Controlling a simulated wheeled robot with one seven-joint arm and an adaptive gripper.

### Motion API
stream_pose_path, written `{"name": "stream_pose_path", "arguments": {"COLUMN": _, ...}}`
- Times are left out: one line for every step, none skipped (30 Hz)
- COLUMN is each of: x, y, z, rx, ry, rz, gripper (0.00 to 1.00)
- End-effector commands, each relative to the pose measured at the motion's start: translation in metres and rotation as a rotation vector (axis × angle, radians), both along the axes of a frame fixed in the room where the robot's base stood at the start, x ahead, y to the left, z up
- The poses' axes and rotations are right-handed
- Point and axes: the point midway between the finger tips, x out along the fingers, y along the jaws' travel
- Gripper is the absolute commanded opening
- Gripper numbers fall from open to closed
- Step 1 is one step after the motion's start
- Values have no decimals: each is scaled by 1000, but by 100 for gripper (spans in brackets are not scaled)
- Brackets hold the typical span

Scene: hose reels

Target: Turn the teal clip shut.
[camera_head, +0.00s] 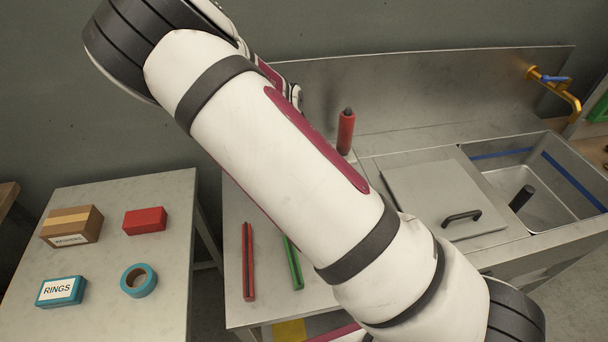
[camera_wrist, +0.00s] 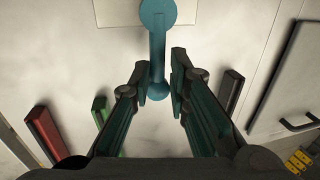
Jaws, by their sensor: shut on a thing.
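The teal clip (camera_wrist: 157,48) shows in the wrist view as a straight bar with a large round end at the top edge and a smaller round foot lower down. The upper end lies over a pale plate (camera_wrist: 112,12). My gripper (camera_wrist: 160,75) is shut on the clip near its lower end, one finger on each side of the bar. In the head view my arm hides both the clip and the gripper.
A red bar (camera_head: 248,262) and a green bar (camera_head: 293,263) lie on the bench near my arm. A red bottle (camera_head: 346,132) stands behind. A lid with a black handle (camera_head: 461,216) and a sink (camera_head: 568,188) are right. A side table (camera_head: 105,318) holds boxes and a blue tape ring.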

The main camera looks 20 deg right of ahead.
Motion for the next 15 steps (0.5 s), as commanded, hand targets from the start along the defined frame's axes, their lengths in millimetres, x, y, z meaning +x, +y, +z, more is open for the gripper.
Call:
{"name": "stream_pose_path", "arguments": {"x": 2, "y": 0, "z": 1, "rx": 1, "ry": -4, "rz": -10, "gripper": 0}}
{"name": "stream_pose_path", "arguments": {"x": 1, "y": 1, "z": 1, "rx": 2, "ry": -4, "rz": -14, "gripper": 0}}
{"name": "stream_pose_path", "arguments": {"x": 2, "y": 1, "z": 1, "rx": 2, "ry": -4, "rz": -18, "gripper": 0}}
{"name": "stream_pose_path", "arguments": {"x": 2, "y": 1, "z": 1, "rx": 3, "ry": -4, "rz": -20, "gripper": 0}}
{"name": "stream_pose_path", "arguments": {"x": 2, "y": 1, "z": 1, "rx": 3, "ry": -5, "rz": -22, "gripper": 0}}
{"name": "stream_pose_path", "arguments": {"x": 1, "y": 2, "z": 1, "rx": 4, "ry": -4, "rz": -23, "gripper": 0}}
{"name": "stream_pose_path", "arguments": {"x": 1, "y": 2, "z": 1, "rx": 4, "ry": -4, "rz": -24, "gripper": 0}}
{"name": "stream_pose_path", "arguments": {"x": 1, "y": 2, "z": 1, "rx": 4, "ry": -4, "rz": -24, "gripper": 0}}
{"name": "stream_pose_path", "arguments": {"x": 1, "y": 2, "z": 1, "rx": 5, "ry": -4, "rz": -24, "gripper": 0}}
{"name": "stream_pose_path", "arguments": {"x": 1, "y": 3, "z": 1, "rx": 5, "ry": -4, "rz": -24, "gripper": 0}}
{"name": "stream_pose_path", "arguments": {"x": 1, "y": 3, "z": 1, "rx": 6, "ry": -4, "rz": -24, "gripper": 0}}
{"name": "stream_pose_path", "arguments": {"x": 1, "y": 3, "z": 1, "rx": 6, "ry": -4, "rz": -24, "gripper": 0}}
{"name": "stream_pose_path", "arguments": {"x": 1, "y": 3, "z": 1, "rx": 7, "ry": -5, "rz": -24, "gripper": 0}}
{"name": "stream_pose_path", "arguments": {"x": 1, "y": 3, "z": 1, "rx": 7, "ry": -5, "rz": -24, "gripper": 0}}
{"name": "stream_pose_path", "arguments": {"x": 2, "y": 4, "z": 1, "rx": 7, "ry": -4, "rz": -23, "gripper": 0}}
